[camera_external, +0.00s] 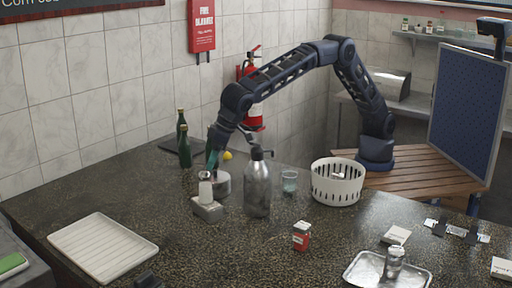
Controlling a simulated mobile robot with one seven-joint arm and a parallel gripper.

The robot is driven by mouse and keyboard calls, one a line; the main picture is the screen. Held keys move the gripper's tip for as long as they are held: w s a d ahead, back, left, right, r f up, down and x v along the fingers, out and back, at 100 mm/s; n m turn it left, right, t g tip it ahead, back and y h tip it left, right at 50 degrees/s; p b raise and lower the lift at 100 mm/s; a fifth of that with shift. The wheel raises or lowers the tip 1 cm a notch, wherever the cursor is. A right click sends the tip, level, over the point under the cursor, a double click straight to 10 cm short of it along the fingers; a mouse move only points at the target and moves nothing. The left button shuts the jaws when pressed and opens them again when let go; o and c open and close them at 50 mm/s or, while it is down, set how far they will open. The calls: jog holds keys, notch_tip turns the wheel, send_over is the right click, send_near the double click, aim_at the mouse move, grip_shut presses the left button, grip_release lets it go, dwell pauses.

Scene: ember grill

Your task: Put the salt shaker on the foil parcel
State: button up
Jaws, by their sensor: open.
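The salt shaker (205,190), a small pale shaker with a grey top, stands upright on the foil parcel (209,210), a low silver-grey block on the dark speckled counter. My gripper (212,163) is open, pointing down just above and behind the shaker's top. A gap between fingers and shaker is too small to make out. A grey round container (223,184) sits right behind the shaker and is partly hidden.
A metal pump bottle (257,190) stands close on the right, with a glass (289,181) and a white slotted basket (337,184) beyond. Green bottles (185,148) stand behind. A white ribbed tray (103,247) lies left. A red-and-white box (301,236) and metal tray (365,270) are front right.

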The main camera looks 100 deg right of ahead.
jog(key=shift+v, duration=0.9)
jog(key=s+d+r, duration=0.4)
jog(key=d+r, duration=0.2)
jog(key=d, duration=0.3)
jog(key=s+d+r, duration=0.3)
jog(key=d+r, duration=0.2)
jog(key=d, duration=0.3)
jog(key=s+d+r, duration=0.3)
jog(key=s+d, duration=0.4)
jog(key=d, duration=0.1)
jog(key=s+d+r, duration=0.3)
jog(key=s+d, duration=0.4)
jog(key=s+d+f, duration=0.3)
jog(key=s+d, duration=0.2)
jog(key=s, duration=0.6)
jog(key=s+d+f+n, duration=0.1)
jog(key=s+d+f, duration=0.2)
jog(key=s, duration=0.9)
jog(key=s+d+f+n, duration=0.1)
jog(key=s+d+f, duration=0.3)
jog(key=s+d, duration=0.3)
jog(key=s, duration=0.4)
jog(key=shift+s+d+y, duration=0.3)
jog(key=shift+s+y, duration=0.1)
jog(key=shift+f, duration=0.1)
